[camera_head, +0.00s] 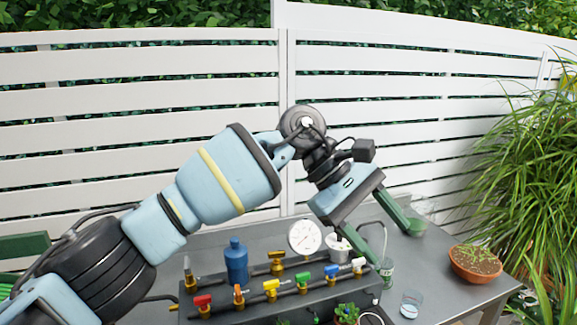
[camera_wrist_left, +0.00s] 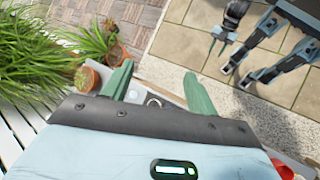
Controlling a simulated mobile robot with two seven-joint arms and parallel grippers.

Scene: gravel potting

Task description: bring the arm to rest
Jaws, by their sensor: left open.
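My left arm reaches in from the left across the head view, raised over the grey table (camera_head: 232,228). My left gripper (camera_head: 392,245) has two green fingers spread apart, with nothing visible between them. It points down and to the right, above the right part of the table. In the left wrist view the two fingers of the left gripper (camera_wrist_left: 157,70) are also apart and empty. What appears to be my right gripper (camera_wrist_left: 217,45), with green at its end, hangs over the paving in the left wrist view. It is too small to read its jaws.
A manifold with coloured valves, including a red valve handle (camera_head: 203,300), a blue bottle (camera_head: 236,262) and a round gauge (camera_head: 305,237) stand below the arm. A clear cup (camera_head: 411,304) and a terracotta bowl (camera_head: 475,265) sit to the right. A white fence (camera_head: 140,100) runs behind.

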